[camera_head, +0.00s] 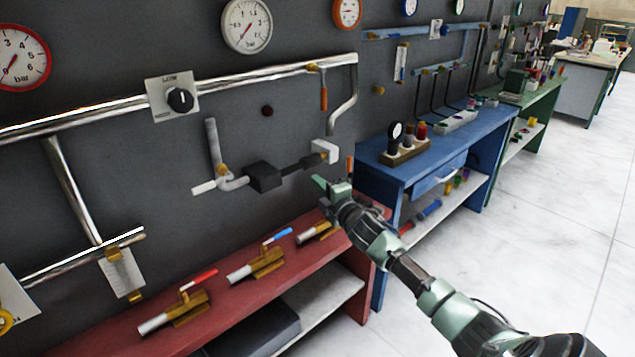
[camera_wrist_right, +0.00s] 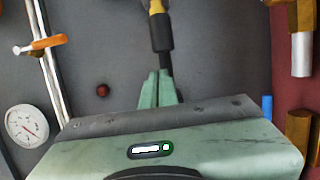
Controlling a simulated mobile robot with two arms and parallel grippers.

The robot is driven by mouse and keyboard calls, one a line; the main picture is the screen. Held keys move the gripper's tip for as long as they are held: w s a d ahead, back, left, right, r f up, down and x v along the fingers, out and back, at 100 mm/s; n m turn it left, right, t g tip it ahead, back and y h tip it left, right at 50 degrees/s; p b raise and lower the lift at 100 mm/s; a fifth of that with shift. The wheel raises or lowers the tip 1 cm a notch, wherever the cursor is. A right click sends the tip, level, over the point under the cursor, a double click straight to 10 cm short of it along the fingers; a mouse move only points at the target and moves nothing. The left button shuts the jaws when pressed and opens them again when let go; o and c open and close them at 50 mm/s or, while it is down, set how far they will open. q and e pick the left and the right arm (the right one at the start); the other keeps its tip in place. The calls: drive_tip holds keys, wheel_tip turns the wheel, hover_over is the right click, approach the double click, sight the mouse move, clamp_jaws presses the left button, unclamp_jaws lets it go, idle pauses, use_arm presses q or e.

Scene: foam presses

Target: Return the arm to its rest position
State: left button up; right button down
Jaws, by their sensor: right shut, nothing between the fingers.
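My right arm reaches in from the lower right in the head view, and its gripper (camera_head: 331,188) is in front of the dark wall, above the right end of the red bench (camera_head: 318,262). In the right wrist view the green fingers (camera_wrist_right: 158,90) are shut together with nothing between them. A black-and-yellow pipe part (camera_wrist_right: 160,32) shows just beyond the fingertips; I cannot tell whether they touch. My left gripper is not in view.
Brass valves with a red handle (camera_head: 198,280) and a blue handle (camera_head: 276,238) lie on the red bench. A pipe with a black block (camera_head: 263,177) is on the wall. A blue bench (camera_head: 440,147) stands to the right. The floor (camera_head: 545,240) at right is clear.

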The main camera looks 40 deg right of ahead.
drive_tip(key=s+a+f+m+g, duration=0.1)
drive_tip(key=s+f+m+g, duration=0.15)
drive_tip(key=f, duration=0.75)
drive_tip(key=s+a+f+m+g, duration=0.1)
drive_tip(key=s+f, duration=0.2)
drive_tip(key=f, duration=0.7)
drive_tip(key=s+a+f+m+g, duration=0.2)
drive_tip(key=s+f, duration=0.5)
drive_tip(key=f, duration=0.4)
drive_tip(key=s+a+f+m+g, duration=0.25)
drive_tip(key=s+f, duration=0.35)
drive_tip(key=f, duration=0.4)
drive_tip(key=s+a+f+m+g+y, duration=0.15)
drive_tip(key=s+a+f, duration=0.25)
drive_tip(key=s+f, duration=0.45)
drive_tip(key=s+a+f+m+g, duration=0.1)
drive_tip(key=s+a+f+g, duration=0.4)
drive_tip(key=s, duration=0.6)
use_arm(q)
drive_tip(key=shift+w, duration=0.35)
use_arm(e)
drive_tip(key=s+a+f+m+g, duration=0.1)
drive_tip(key=s+a+f, duration=0.3)
drive_tip(key=s, duration=0.7)
drive_tip(key=s+a+f+m+g+y, duration=0.1)
drive_tip(key=s+a+f, duration=0.3)
drive_tip(key=s, duration=0.7)
drive_tip(key=shift+s+a+m, duration=0.25)
drive_tip(key=shift+a+m, duration=0.4)
drive_tip(key=shift+m, duration=0.1)
